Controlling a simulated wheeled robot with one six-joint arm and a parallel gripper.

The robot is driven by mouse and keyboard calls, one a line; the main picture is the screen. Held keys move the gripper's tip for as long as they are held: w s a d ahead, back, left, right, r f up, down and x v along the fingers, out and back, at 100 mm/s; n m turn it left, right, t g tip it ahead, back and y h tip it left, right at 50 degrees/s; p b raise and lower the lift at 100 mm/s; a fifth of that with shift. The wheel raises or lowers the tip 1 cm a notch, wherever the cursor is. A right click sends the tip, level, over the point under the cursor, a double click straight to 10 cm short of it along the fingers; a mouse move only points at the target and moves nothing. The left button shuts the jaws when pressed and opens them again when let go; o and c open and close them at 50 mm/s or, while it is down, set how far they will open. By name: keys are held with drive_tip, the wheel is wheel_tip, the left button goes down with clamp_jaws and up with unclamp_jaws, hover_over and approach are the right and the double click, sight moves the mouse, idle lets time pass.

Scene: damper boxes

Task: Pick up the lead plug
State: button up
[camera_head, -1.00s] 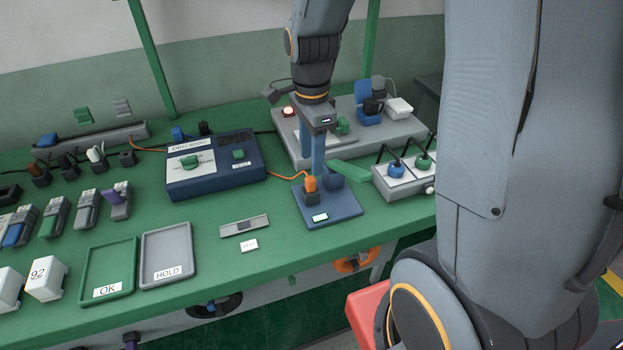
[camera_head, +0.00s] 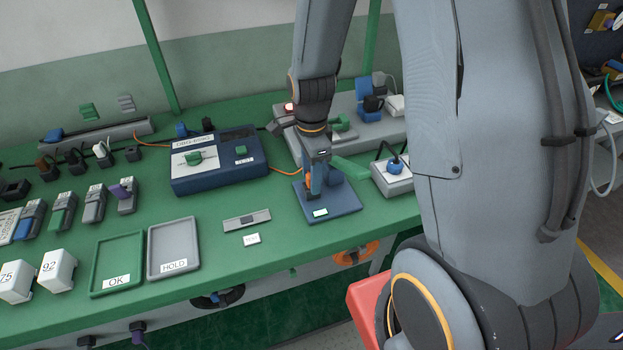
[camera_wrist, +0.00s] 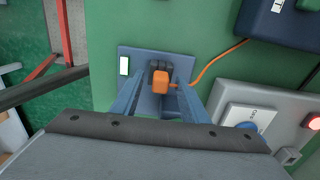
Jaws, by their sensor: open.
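The lead plug (camera_wrist: 160,82) is an orange block with an orange cable leaving its side. In the wrist view it sits in a dark socket (camera_wrist: 158,65) on a blue base plate (camera_wrist: 130,54). My gripper (camera_wrist: 160,98) is open, with one blue finger on each side of the plug and no visible grip on it. In the head view my gripper (camera_head: 318,190) is low over the base plate (camera_head: 342,203), and its fingers hide most of the plug (camera_head: 308,183).
A blue test box (camera_head: 215,168) stands left of the plate, where the orange cable runs. A grey box with a blue knob (camera_head: 393,180) is close on the right. Green OK (camera_head: 117,283) and grey HOLD (camera_head: 174,265) trays lie front left.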

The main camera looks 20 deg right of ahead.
clamp_jaws()
drive_tip(key=shift+r, duration=0.15)
idle(0.4)
